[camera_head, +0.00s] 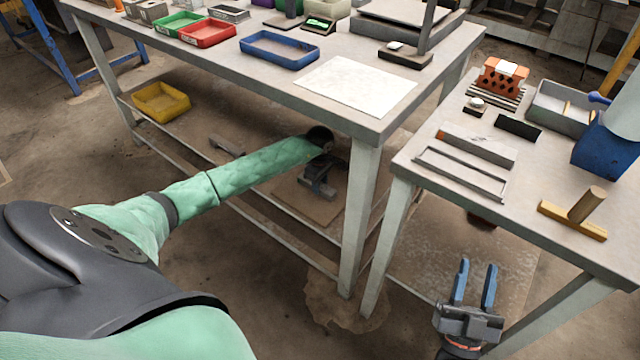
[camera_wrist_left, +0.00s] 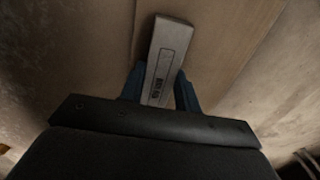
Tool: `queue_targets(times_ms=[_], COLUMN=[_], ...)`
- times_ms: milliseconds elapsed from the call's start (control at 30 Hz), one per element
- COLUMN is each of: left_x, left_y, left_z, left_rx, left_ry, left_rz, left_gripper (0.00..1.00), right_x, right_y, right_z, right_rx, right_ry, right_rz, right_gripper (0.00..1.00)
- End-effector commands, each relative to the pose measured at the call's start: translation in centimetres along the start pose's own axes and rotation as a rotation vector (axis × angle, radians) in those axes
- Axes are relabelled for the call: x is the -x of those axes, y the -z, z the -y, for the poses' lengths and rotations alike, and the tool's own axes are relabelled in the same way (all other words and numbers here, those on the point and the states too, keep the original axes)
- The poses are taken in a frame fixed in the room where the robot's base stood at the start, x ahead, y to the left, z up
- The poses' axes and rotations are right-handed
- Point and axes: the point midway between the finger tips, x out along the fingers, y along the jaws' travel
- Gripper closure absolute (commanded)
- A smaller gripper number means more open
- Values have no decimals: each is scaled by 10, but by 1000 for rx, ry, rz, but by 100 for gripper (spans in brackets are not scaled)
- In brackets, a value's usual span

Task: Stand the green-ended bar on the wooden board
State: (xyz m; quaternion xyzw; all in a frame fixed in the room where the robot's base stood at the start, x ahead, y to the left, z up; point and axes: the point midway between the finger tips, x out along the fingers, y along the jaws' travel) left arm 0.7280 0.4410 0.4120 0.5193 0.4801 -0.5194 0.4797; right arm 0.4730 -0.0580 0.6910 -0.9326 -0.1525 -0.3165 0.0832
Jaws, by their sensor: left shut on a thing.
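My left arm reaches under the large table to its lower level. My left gripper (camera_head: 318,188) is there, dark and partly shadowed. In the left wrist view its blue fingers (camera_wrist_left: 160,88) are shut on a grey bar (camera_wrist_left: 168,52) with dark markings on its face. No green end shows on the bar in this view. A brown wooden board (camera_head: 312,212) lies below the gripper, and a pale wooden surface (camera_wrist_left: 235,55) fills the left wrist view behind the bar. I cannot tell whether the bar touches it. My right gripper (camera_head: 475,285) is open and empty before the right table.
The large table's top and leg (camera_head: 360,215) stand close around my left arm. A yellow bin (camera_head: 160,101) and a small grey item (camera_head: 227,146) sit on the lower level. The right table (camera_head: 425,175) holds a brick (camera_head: 502,80), trays and a wooden T-shaped tool (camera_head: 575,215).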

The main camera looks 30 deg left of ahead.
Motion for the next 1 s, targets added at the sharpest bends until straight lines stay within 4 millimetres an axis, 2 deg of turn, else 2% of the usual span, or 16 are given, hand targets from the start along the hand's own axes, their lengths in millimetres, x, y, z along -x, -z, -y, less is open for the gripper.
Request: queue_targets(times_ms=[133,167,267,633,767,867,1000], left_x=[0,0,0,0,3,21,49], left_y=[0,0,0,0,0,1,1], left_z=[0,0,0,0,0,-1,-1], left_rx=[0,0,0,0,1,-1,-1], left_ry=[-1,0,0,0,-1,-3,-3], left_rz=[0,0,0,0,0,-2,-2], left_gripper=[99,66,46,46,46,46,46], right_x=[-1,-1,-2,-2,-2,10,22], right_y=[2,3,5,4,-2,-30,-55], right_z=[0,1,1,0,0,-2,-2], right_rx=[1,1,1,0,-1,-5,-14], right_ry=[1,2,2,2,-1,-7,-13], right_rz=[-11,-14,-18,-12,15,103,193], right_gripper=[64,64,64,64,64,64,64])
